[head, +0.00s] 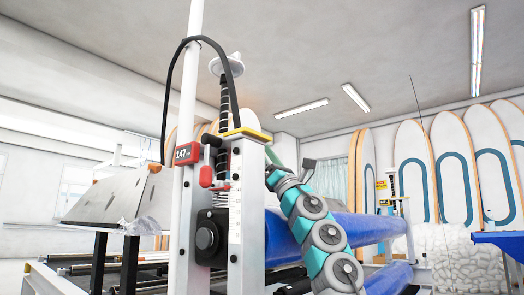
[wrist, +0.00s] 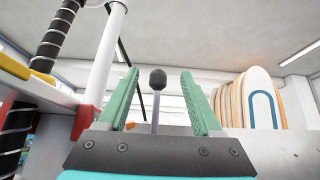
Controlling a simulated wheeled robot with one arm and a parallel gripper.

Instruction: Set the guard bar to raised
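My gripper (wrist: 160,100) is open in the wrist view, its two green fingers standing apart. A black ball knob (wrist: 158,79) on a thin grey stem shows in the gap between them, touching neither finger. I cannot tell whether the knob is between the fingers or beyond them. In the head view my teal arm reaches up behind the white post (head: 248,215), which hides much of the gripper. No part is clearly recognisable as the guard bar, so I cannot tell its position. A grey sloped panel (head: 110,200) is at the left.
A red-framed display reading 147 (head: 187,153) is on the machine's post. A blue roller (head: 345,228) runs behind my arm. Several boards (head: 455,165) stand along the right wall. In the wrist view, a white pole (wrist: 105,50) and red part (wrist: 85,122) are close left of the fingers.

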